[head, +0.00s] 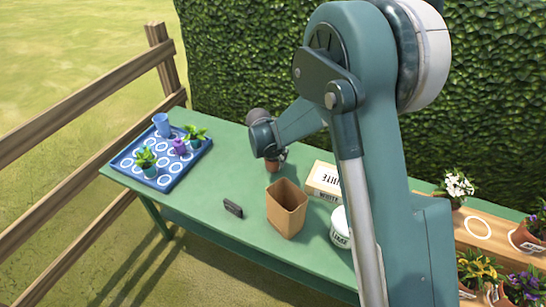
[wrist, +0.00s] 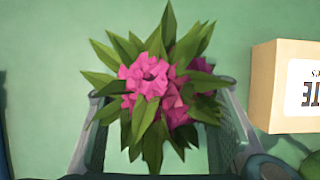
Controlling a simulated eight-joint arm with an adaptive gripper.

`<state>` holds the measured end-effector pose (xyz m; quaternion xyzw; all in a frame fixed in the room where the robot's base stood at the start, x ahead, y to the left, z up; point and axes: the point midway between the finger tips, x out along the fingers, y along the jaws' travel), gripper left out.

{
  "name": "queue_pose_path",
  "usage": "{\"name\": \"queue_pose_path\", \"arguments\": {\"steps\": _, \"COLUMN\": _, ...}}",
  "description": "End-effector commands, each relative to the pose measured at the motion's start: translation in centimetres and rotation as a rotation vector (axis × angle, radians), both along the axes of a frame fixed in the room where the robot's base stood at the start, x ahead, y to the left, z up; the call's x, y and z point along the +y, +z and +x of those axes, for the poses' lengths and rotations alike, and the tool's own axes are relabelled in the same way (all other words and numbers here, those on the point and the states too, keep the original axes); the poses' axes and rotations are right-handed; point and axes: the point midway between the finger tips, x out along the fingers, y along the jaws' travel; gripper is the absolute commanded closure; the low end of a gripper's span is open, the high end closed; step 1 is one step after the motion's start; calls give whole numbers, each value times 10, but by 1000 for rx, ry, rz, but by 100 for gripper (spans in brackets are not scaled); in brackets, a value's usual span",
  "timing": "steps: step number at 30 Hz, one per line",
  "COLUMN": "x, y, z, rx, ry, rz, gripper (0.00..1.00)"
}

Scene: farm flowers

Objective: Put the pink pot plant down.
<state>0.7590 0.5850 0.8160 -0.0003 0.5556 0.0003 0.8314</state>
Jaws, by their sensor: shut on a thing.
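The pink pot plant (wrist: 145,78) fills the middle of the wrist view, with pink blooms and pointed green leaves seen from above. Its leaves hide its pot there. My gripper (wrist: 163,125) is shut on it, with one finger on each side. In the head view my gripper (head: 270,150) is over the back part of the green table, and a bit of terracotta pot (head: 274,167) shows below it. The blooms are hidden by my arm there. I cannot tell whether the pot touches the table.
A box labelled WHITE (head: 323,181) stands close to the right. A brown paper bin (head: 287,213), a small dark block (head: 233,208) and a white tub (head: 340,230) stand nearer. A blue tray (head: 190,160) with small plants is at left. Flower pots stand on a wooden shelf (head: 487,217) at right.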

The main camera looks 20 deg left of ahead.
Motion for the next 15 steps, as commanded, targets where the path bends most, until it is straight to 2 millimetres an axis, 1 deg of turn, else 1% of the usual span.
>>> {"name": "queue_pose_path", "arguments": {"steps": 2, "x": 0, "y": -3, "z": 0, "rx": 0, "ry": 0, "rz": 0, "gripper": 68}}
{"name": "queue_pose_path", "arguments": {"steps": 3, "x": 0, "y": -2, "z": 0, "rx": 0, "ry": 0, "rz": 0, "gripper": 45}}
{"name": "queue_pose_path", "arguments": {"steps": 6, "x": 0, "y": -2, "z": 0, "rx": 0, "ry": 0, "rz": 0, "gripper": 34}}
{"name": "queue_pose_path", "arguments": {"steps": 15, "x": 0, "y": -2, "z": 0, "rx": 0, "ry": 0, "rz": 0, "gripper": 34}}
